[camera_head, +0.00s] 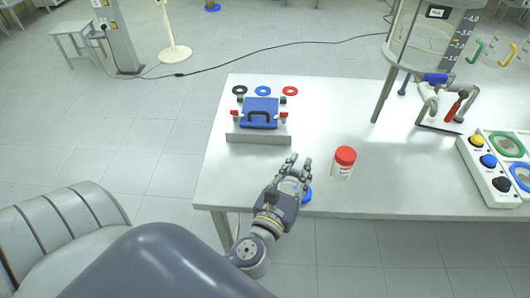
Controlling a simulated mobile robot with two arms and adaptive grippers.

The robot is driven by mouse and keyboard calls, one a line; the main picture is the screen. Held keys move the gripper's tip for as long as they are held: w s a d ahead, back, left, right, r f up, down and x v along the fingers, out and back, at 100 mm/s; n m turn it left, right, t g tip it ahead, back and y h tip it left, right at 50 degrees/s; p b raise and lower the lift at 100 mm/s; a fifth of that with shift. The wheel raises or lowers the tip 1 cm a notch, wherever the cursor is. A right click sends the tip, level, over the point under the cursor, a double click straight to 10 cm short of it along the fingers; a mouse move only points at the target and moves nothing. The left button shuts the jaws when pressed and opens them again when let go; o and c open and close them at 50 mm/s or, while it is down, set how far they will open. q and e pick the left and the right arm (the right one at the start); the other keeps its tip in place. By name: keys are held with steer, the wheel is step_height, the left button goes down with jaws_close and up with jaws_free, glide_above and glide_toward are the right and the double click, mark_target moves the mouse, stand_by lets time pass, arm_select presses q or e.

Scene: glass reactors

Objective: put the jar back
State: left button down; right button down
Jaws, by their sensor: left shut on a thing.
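My left gripper (293,168) reaches in over the front edge of the white table. It is shut on a pale, whitish jar (290,186), mostly hidden by the fingers and hand. A blue round patch (307,195) shows just right of the hand; I cannot tell whether it is part of the held jar or lies on the table. A second jar, white with a red lid (344,160), stands upright on the table to the right of the gripper, apart from it. My right gripper is not in view.
A blue case with a black handle (260,112) sits on a grey block behind the hand, with black, blue and red rings (263,90) beyond. A glass reactor (425,45) and a button panel (485,165) stand at right. The table's middle is clear.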

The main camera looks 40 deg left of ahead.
arm_select(q)
steer(key=shift+w+a+f, duration=0.85)
steer(key=shift+w+a, duration=0.8)
steer(key=shift+a, duration=0.5)
steer(key=shift+w+a+f, duration=0.85)
steer(key=shift+w+a, duration=0.8)
steer(key=shift+a, duration=0.55)
steer(key=shift+w+a+f, duration=0.85)
steer(key=shift+w+a, duration=0.8)
steer(key=shift+a, duration=0.5)
steer(key=shift+f, duration=0.1)
steer(key=c, duration=1.4)
jaws_free()
steer(key=o, duration=0.3)
steer(key=shift+s, duration=0.1)
steer(key=s+b, duration=0.1)
steer(key=s, duration=0.2)
steer(key=s+d+b, duration=0.1)
steer(key=s, duration=0.3)
steer(key=s+b, duration=0.1)
steer(key=s, duration=0.2)
steer(key=shift+s+d+f, duration=0.1)
steer(key=shift+s+d, duration=0.1)
steer(key=shift+d, duration=0.2)
steer(key=shift+s+d+r+b, duration=0.1)
steer(key=shift+s+r+b, duration=0.1)
steer(key=shift+s+b, duration=0.4)
